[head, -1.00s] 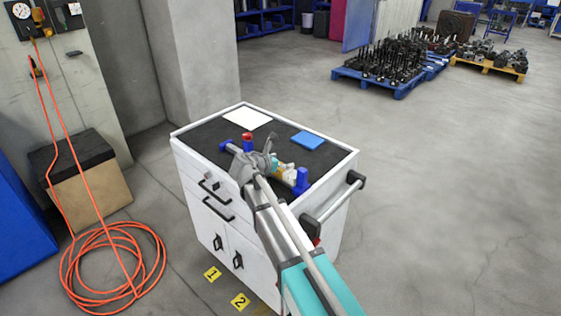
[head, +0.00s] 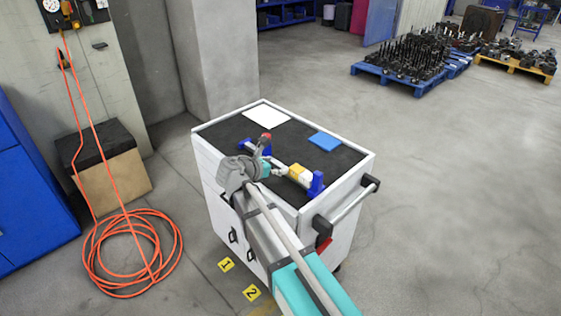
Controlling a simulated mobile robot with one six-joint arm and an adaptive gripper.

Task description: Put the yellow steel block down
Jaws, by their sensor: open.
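The yellow steel block (head: 297,172) is small in the head view. It sits near the right end of a low fixture with blue end pieces (head: 316,183) on the black top of a white cart (head: 330,204). A pale part lies against its right side. My arm reaches in from the lower right and bends at its grey wrist. My gripper (head: 283,170) is just left of the block, small and partly hidden by my wrist. It is open. I cannot tell whether its fingers touch the block or how the block is supported.
A red-topped part (head: 265,138) stands by the fixture's left end. A white sheet (head: 266,117) and a blue pad (head: 325,141) lie farther back on the cart top. An orange hose (head: 130,254) is coiled on the floor at left.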

